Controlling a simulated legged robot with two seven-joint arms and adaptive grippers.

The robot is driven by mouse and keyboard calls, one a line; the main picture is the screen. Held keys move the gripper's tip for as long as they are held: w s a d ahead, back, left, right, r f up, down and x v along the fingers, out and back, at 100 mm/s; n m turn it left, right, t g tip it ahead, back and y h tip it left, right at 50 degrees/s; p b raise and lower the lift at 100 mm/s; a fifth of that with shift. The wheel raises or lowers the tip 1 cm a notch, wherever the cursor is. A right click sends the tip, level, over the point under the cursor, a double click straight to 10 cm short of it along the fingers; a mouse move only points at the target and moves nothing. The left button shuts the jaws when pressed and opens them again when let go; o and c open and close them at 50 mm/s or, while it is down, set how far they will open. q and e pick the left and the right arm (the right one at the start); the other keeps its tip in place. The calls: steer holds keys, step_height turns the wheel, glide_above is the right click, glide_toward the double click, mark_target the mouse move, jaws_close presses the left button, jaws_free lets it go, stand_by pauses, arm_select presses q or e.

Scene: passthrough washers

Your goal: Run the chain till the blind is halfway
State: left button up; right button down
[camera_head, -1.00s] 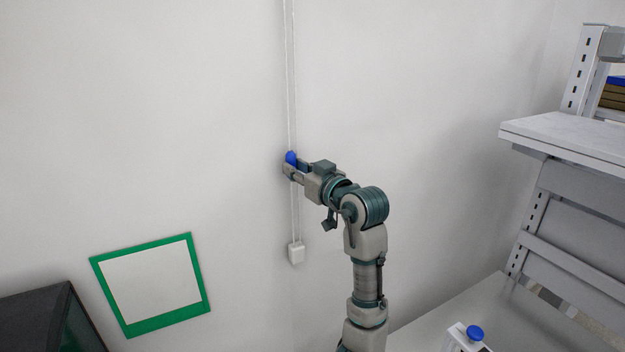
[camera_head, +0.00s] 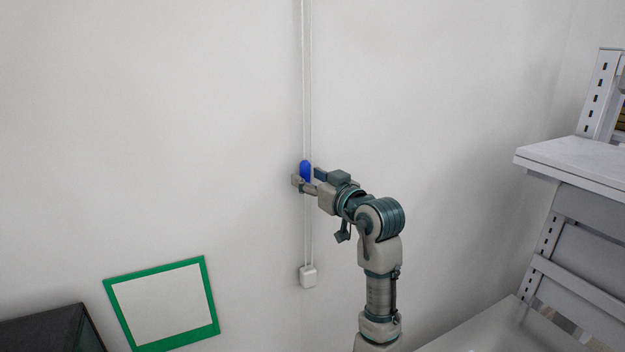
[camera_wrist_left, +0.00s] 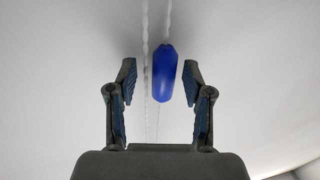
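A pale chain (camera_head: 308,230) hangs in two strands down the white wall. A long blue pull (camera_head: 305,170) sits on it; it also shows in the left wrist view (camera_wrist_left: 164,75). My left gripper (camera_head: 307,178) is at the pull's height. In the left wrist view my left gripper (camera_wrist_left: 156,85) is open, with the pull and the strands between its spread fingers. Gaps show on both sides of the pull. A white block (camera_head: 308,276) is at the chain's lower end. The blind is not in view. My right gripper is not in view.
A green-framed white panel (camera_head: 163,305) is at lower left, beside a dark box (camera_head: 45,330). A white shelf unit (camera_head: 570,165) stands at right, with a pale surface (camera_head: 480,335) below it. The wall around the chain is clear.

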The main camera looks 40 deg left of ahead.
arm_select(q)
steer(key=shift+s, duration=0.15)
steer(key=v, duration=1.1)
steer(key=shift+d, duration=0.3)
steer(key=shift+f, duration=0.1)
